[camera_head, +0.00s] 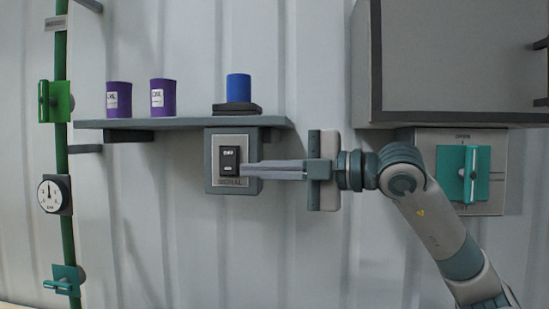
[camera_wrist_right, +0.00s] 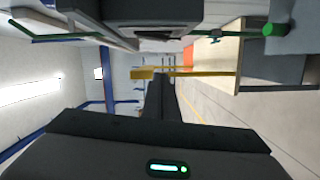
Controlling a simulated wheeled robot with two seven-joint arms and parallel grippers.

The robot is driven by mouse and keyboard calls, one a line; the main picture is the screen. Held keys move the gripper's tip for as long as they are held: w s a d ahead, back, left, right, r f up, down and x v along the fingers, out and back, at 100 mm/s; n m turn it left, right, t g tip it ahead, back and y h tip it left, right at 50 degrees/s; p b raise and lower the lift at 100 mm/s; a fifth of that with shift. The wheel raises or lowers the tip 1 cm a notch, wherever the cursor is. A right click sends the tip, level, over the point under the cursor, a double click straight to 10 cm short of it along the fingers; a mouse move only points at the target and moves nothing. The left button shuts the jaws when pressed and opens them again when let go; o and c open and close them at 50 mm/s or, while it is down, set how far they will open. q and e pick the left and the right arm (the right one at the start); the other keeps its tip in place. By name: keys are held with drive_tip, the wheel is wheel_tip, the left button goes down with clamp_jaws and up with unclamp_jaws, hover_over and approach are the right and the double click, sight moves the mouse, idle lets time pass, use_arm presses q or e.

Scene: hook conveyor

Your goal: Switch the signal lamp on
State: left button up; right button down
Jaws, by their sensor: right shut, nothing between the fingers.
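A grey switch box labelled SIGNAL (camera_head: 213,172) is fixed to the wall under a shelf in the head view. A black rocker switch (camera_head: 229,158) sits in the middle of its light plate. My right gripper (camera_head: 246,170) comes in from the right, shut and empty, with its fingertips at the right edge of the rocker. I cannot tell whether they touch it. A blue cylinder (camera_head: 238,88) stands on a dark base on the shelf above; I cannot tell whether it is the lamp, and no glow shows on it. My left gripper is not in view.
Two purple cans (camera_head: 163,98) stand on the grey shelf (camera_head: 180,124). A green pipe (camera_head: 63,135) with valve handles and a gauge (camera_head: 53,195) runs down the left. A grey cabinet (camera_head: 460,55) and a teal-handled panel (camera_head: 463,174) are at right. The wall below the box is clear.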

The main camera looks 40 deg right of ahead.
sight(236, 170)
drive_tip(key=w+p, duration=0.1)
drive_tip(key=w, duration=0.1)
drive_tip(key=w+p, duration=0.1)
drive_tip(key=w, duration=0.1)
drive_tip(key=w+p, duration=0.1)
drive_tip(key=w, duration=0.1)
drive_tip(key=shift+a+f, duration=0.25)
drive_tip(key=shift+w+d+f+p, duration=0.15)
drive_tip(key=shift+w+d+p, duration=0.3)
drive_tip(key=shift+d, duration=0.25)
drive_tip(key=shift+w+d+f+n+b, duration=0.15)
drive_tip(key=shift+w+d+n+b, duration=0.1)
drive_tip(key=shift+n+b, duration=0.35)
drive_tip(key=shift+f, duration=0.1)
